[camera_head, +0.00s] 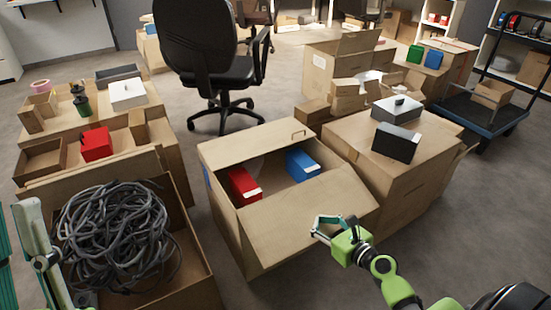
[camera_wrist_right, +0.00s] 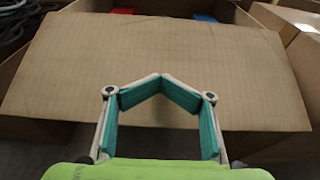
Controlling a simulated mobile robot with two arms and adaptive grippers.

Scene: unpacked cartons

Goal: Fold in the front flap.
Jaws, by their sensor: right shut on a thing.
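The open carton (camera_head: 222,215) stands in the middle of the head view, with a red box (camera_head: 243,186) and a blue box (camera_head: 301,164) inside. Its front flap (camera_head: 300,218) slopes outward and down toward me. The flap (camera_wrist_right: 160,50) fills much of the right wrist view. My right gripper (camera_head: 328,228) is at the flap's outer edge, shut on the flap; its fingertips (camera_wrist_right: 161,78) meet in front of the cardboard in the wrist view. Part of my left gripper (camera_head: 40,245) shows at the left edge, over the cable carton; its jaw state is unclear.
A carton of grey cables (camera_head: 112,235) stands close on the left. A closed carton (camera_head: 390,185) with a grey box (camera_head: 397,110) and a dark box (camera_head: 397,143) stands on the right. An office chair (camera_head: 212,60) is behind. Floor is free in front.

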